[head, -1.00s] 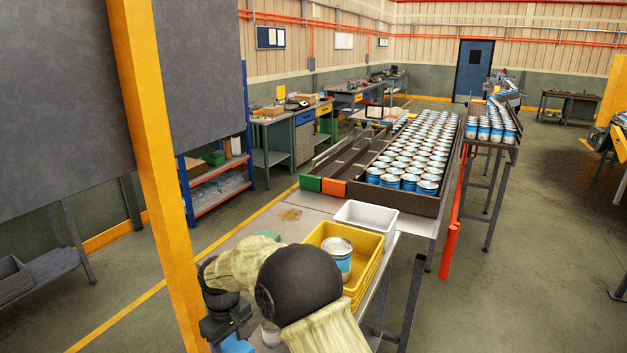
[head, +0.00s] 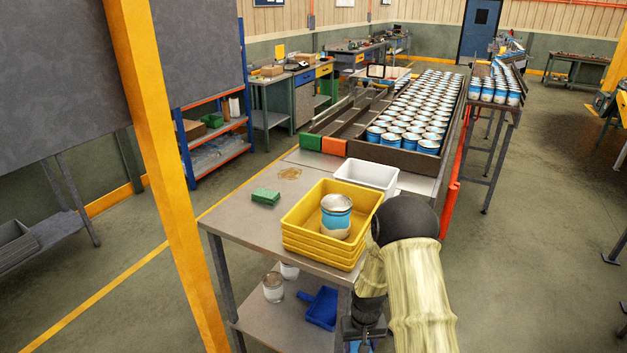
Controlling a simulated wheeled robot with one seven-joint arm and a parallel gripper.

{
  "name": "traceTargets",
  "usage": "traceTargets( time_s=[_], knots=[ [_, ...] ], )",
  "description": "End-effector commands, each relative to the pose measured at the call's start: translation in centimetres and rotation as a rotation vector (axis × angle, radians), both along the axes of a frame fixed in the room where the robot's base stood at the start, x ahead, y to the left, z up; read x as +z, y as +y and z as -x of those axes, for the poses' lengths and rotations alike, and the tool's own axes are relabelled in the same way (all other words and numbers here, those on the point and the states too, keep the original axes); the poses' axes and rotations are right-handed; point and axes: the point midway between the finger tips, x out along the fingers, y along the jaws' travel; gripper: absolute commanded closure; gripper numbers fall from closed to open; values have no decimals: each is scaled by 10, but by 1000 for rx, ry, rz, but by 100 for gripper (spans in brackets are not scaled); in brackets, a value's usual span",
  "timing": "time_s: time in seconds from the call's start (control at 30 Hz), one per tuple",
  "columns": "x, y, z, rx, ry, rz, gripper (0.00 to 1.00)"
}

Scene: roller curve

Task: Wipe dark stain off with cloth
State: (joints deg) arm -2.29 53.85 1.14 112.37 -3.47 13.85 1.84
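A brown stain (head: 289,173) lies on the grey bench top (head: 232,218), near its far left edge. A green block (head: 265,196), a sponge or folded cloth, lies flat nearer on the bench; I cannot tell which. My arm comes in at the lower right, beside the bench. My gripper (head: 362,335) is low at the bottom edge of the picture, well away from the stain. Something blue (head: 358,347) shows at its end, cut off by the frame. I cannot tell whether this is a held cloth or part of the gripper. The fingers are not clear.
Stacked yellow crates (head: 298,238) with a paint can (head: 336,216) inside stand between my arm and the stain. A white bin (head: 366,174) is behind. Jars (head: 273,287) and a blue dustpan (head: 318,308) sit on the lower shelf. An orange post (head: 160,150) stands left.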

Motion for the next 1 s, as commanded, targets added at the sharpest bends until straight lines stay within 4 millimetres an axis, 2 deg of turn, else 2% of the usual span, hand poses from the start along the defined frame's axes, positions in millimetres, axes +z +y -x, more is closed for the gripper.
traceTargets(
  time_s=[0.03,0.17,0.57,0.67,0.77,1.0],
  knots=[
    [-6,-11,7,-35,4,0,67],
    [-12,-24,14,-76,0,1,67],
    [-18,-25,15,-79,1,1,67],
    [-33,-25,17,-80,3,1,67],
    [-59,-25,22,-80,6,1,67],
    [-133,-24,44,-80,6,1,67]
  ],
)
